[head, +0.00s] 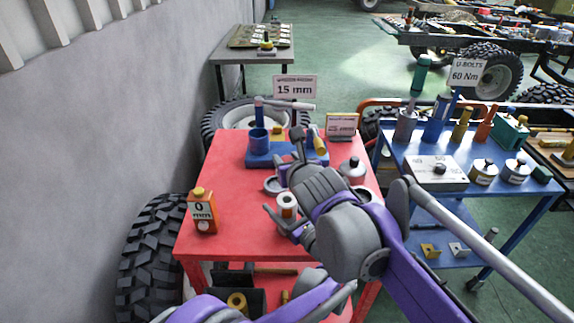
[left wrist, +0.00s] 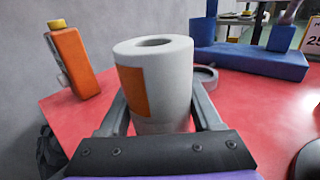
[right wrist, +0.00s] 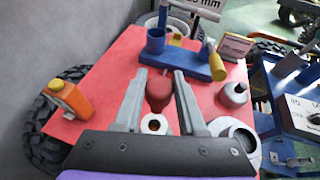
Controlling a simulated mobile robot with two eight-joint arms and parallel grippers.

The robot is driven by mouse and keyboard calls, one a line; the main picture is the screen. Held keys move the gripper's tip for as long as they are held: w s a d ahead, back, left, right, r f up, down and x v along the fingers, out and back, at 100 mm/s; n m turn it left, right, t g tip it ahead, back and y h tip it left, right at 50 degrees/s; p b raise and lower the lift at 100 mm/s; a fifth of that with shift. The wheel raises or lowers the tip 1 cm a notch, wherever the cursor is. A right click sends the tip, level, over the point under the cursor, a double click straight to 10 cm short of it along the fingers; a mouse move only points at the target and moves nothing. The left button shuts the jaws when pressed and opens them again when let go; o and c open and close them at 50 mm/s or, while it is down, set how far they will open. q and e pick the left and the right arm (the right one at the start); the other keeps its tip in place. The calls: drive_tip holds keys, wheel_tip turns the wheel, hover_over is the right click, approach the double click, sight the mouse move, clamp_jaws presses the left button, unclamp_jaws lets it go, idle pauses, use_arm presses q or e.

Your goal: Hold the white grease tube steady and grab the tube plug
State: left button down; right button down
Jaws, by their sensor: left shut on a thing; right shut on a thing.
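The white grease tube (left wrist: 172,88), with an orange label and an open hole in its top, stands upright on the red table. It also shows in the head view (head: 287,201) and the right wrist view (right wrist: 154,119). My left gripper (left wrist: 165,118) is shut on the tube, one finger on each side. My right gripper (right wrist: 159,80) is shut on a dark red tube plug (right wrist: 158,92), beyond the tube's open top in the right wrist view. I cannot make out the plug in the head view, where my right gripper and arm block much of the scene.
The red table (head: 225,165) carries an orange bottle (head: 203,211) at left and a blue stand (head: 262,158) at the back. Grey round parts (head: 353,170) sit at right. A blue cart (head: 450,205) stands beyond. A grey wall (head: 90,110) borders the left.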

use_arm(q)
unclamp_jaws()
drive_tip(key=shift+d, duration=0.1)
